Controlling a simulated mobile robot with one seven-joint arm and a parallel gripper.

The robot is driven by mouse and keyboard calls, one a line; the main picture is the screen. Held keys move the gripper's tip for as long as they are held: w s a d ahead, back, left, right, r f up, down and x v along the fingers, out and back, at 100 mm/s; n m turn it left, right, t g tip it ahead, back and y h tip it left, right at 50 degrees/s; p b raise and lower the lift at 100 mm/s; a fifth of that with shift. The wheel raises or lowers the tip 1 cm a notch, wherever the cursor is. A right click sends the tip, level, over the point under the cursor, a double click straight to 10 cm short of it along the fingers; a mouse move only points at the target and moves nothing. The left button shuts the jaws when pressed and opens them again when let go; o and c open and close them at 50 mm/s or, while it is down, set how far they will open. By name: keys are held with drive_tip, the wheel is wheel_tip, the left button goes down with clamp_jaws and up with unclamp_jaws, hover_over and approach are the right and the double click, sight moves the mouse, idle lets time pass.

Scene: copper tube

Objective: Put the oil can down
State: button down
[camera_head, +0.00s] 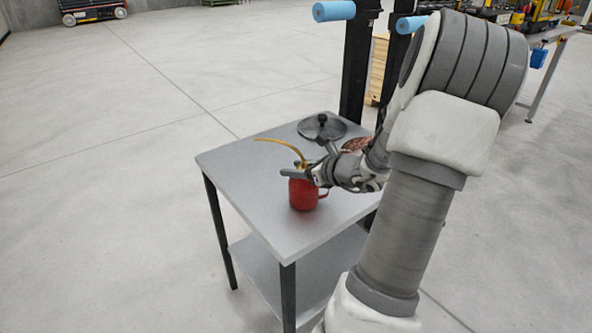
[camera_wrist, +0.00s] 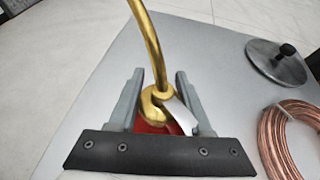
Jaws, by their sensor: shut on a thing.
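The oil can (camera_head: 303,194) is red with a handle on its right side and a long thin yellow spout pointing left. It is upright at the table's middle; I cannot tell whether its base touches the top. In the wrist view its brass neck and curved spout (camera_wrist: 151,45) rise between my fingers, and only a little of the red body shows. My gripper (camera_head: 298,172) is shut on the upper part of the can. In the wrist view the fingers of my gripper (camera_wrist: 158,98) stand on both sides of the neck. The grey table (camera_head: 240,160) is under the can.
A round grey lid with a black knob (camera_head: 322,127) lies at the table's back. A copper tube coil (camera_wrist: 290,140) lies to the right, mostly hidden by my arm in the head view. Dark posts with blue ends (camera_head: 334,11) stand behind. The table's left part is clear.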

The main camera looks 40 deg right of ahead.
drive_tip(key=c, duration=0.8)
unclamp_jaws()
drive_tip(key=shift+f, duration=0.15)
drive_tip(key=o, duration=0.5)
drive_tip(key=shift+c, duration=0.2)
drive_tip(key=shift+s+r, duration=0.35)
drive_tip(key=shift+r, duration=0.05)
drive_tip(key=p+v, duration=0.3)
drive_tip(key=v, duration=0.8)
drive_tip(key=shift+s, duration=0.15)
